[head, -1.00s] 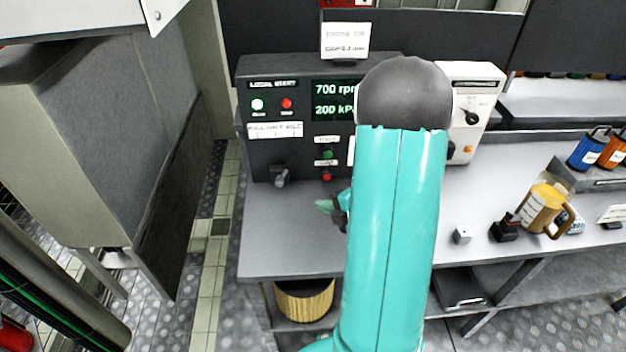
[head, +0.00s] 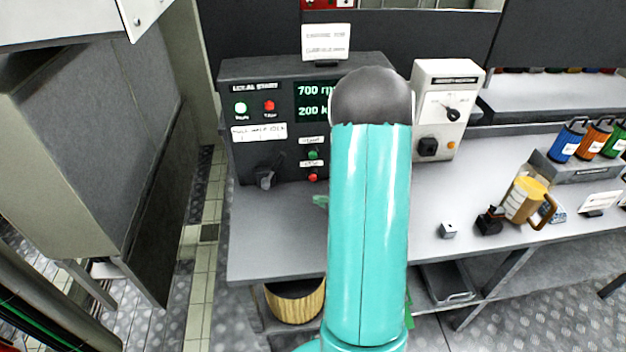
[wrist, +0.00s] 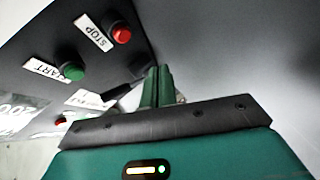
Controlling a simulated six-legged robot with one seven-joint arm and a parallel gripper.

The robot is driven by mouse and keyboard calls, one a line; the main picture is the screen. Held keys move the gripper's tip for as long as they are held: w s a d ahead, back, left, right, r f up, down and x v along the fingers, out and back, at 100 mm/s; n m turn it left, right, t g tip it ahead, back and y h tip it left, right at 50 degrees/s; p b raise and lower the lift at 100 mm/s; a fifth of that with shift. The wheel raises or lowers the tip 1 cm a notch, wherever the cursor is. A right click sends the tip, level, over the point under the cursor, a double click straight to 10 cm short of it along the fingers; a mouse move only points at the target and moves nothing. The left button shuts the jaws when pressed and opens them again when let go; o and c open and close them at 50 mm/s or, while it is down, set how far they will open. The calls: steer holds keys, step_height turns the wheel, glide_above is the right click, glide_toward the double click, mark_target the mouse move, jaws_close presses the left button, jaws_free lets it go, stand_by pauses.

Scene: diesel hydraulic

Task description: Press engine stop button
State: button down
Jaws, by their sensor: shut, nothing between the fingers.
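The black control panel (head: 240,150) stands on the bench behind my arm. Its red stop button (head: 313,177) sits low on the face, under a green start button (head: 313,155). In the wrist view the red button labelled STOP (wrist: 121,34) is at upper left, with the green START button (wrist: 74,71) below and left of it. My gripper (wrist: 157,86) is shut and empty, its green fingers together beside the panel and apart from the red button. In the head view only a green fingertip (head: 320,200) shows below the buttons; my arm hides the rest.
A lever (head: 266,176) sticks out at the panel's lower left. A display reading 700 is partly hidden by my arm. A white switch box (head: 446,105) stands to the right. A yellow jug (head: 526,196) and small blocks are on the bench's right side. The bench's front left is clear.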

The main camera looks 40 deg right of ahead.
steer(key=shift+w+d, duration=0.5)
steer(key=shift+w, duration=0.25)
steer(key=shift+w+d, duration=0.45)
steer(key=shift+w, duration=0.3)
steer(key=shift+w+d, duration=0.5)
steer(key=shift+w, duration=0.25)
steer(key=shift+w+d, duration=0.1)
steer(key=shift+w+d, duration=0.15)
steer(key=shift+w, duration=0.1)
steer(key=shift+w+d, duration=0.3)
steer(key=shift+w, duration=0.15)
stand_by(1.1)
steer(key=shift+s, duration=0.1)
steer(key=shift+s+a, duration=0.55)
steer(key=shift+s, duration=0.15)
steer(key=shift+s+a, duration=0.7)
steer(key=shift+s, duration=0.35)
steer(key=shift+s+a, duration=0.7)
steer(key=shift+s, duration=0.3)
